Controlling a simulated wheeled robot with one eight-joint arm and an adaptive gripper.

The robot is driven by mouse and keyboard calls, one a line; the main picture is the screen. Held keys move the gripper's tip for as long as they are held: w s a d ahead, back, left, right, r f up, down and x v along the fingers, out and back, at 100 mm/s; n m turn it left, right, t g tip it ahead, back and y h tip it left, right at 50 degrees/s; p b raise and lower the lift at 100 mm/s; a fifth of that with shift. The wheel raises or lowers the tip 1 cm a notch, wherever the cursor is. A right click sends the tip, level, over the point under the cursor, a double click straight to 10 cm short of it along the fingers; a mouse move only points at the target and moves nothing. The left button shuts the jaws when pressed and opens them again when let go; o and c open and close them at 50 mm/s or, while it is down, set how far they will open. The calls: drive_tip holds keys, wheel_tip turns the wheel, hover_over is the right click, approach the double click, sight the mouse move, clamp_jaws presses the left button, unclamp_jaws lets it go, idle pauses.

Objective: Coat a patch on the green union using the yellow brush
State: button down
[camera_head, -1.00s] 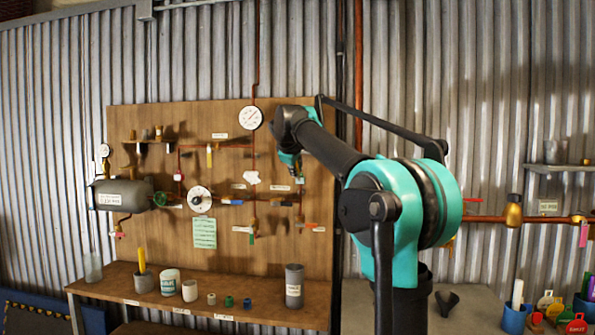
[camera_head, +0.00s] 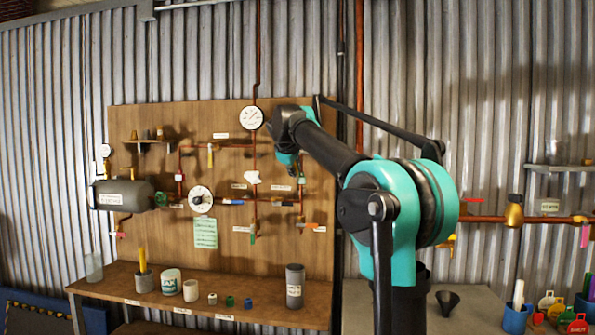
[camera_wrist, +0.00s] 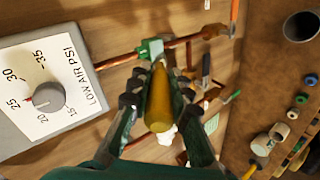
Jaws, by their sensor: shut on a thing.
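My gripper (camera_wrist: 158,100) is shut on a yellow tapered object, which looks like the yellow brush (camera_wrist: 159,108), in the wrist view. Its narrow end points toward a green block on the copper pipe, apparently the green union (camera_wrist: 150,48). The narrow end appears just short of the union in the picture; I cannot tell whether they touch. In the head view my gripper (camera_head: 287,155) is small and partly hidden at the arm's end in front of the board.
A LOW AIR PSI dial box (camera_wrist: 45,90) is close at the left of the wrist view. The board (camera_head: 130,240) carries pipes, valves and tags. Cups, small fittings and a grey cylinder (camera_head: 295,285) stand on the shelf (camera_head: 240,312) below, with a yellow stick (camera_head: 142,260) in a grey cup.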

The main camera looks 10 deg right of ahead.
drive_tip(key=s+a, duration=0.2)
drive_tip(key=s, duration=0.3)
drive_tip(key=shift+s, duration=0.35)
idle(0.5)
drive_tip(key=s, duration=0.2)
drive_tip(key=shift+s+a, duration=0.4)
